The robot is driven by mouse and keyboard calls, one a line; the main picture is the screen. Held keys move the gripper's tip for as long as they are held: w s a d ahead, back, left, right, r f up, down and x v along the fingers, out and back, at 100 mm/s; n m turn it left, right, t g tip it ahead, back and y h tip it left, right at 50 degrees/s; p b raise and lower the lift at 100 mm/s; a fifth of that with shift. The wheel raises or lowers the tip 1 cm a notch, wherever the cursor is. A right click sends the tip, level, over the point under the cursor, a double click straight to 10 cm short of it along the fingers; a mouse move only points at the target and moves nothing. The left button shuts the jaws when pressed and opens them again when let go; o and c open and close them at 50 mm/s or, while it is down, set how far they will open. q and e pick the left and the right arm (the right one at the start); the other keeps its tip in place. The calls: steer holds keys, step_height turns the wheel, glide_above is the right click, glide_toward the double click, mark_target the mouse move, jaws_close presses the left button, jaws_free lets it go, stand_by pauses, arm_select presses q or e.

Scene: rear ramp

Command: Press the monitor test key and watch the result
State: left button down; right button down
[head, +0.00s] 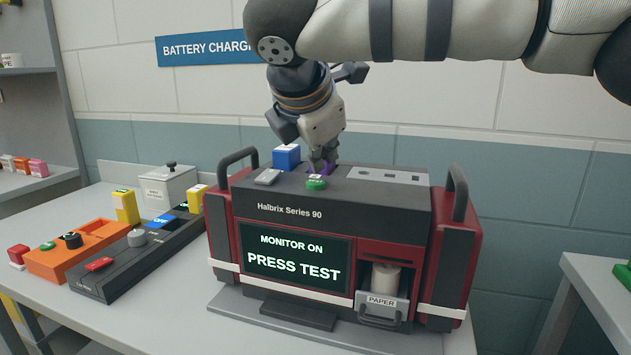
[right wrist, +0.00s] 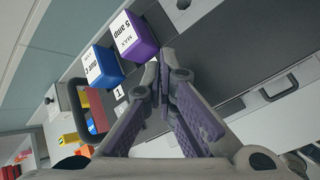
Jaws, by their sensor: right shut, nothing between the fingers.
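The monitor (head: 330,215), a dark and red case marked Halbrix Series 90, stands on the bench. Its screen (head: 296,259) reads "MONITOR ON" and "PRESS TEST". The green test key (head: 316,183) is on its top. My right gripper (head: 322,168) points down, shut and empty, with its fingertips right at the key's rear edge; I cannot tell whether they touch it. The right wrist view shows the closed fingers (right wrist: 163,72), but I cannot make out the green key there. My left gripper is out of view.
A blue block (head: 286,157) and a purple block (right wrist: 138,36) stand on the monitor top near the gripper, beside a grey key (head: 267,177). Upright handles (head: 456,192) flank the case. A paper drawer (head: 382,306) is at its front. Control boxes (head: 135,255) fill the bench at left.

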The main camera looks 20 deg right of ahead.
mark_target(320, 182)
steer(key=shift+f, duration=0.1)
steer(key=shift+f, duration=0.35)
steer(key=shift+f, duration=0.4)
stand_by(0.9)
steer(key=shift+r, duration=0.85)
steer(key=shift+r, duration=2.5)
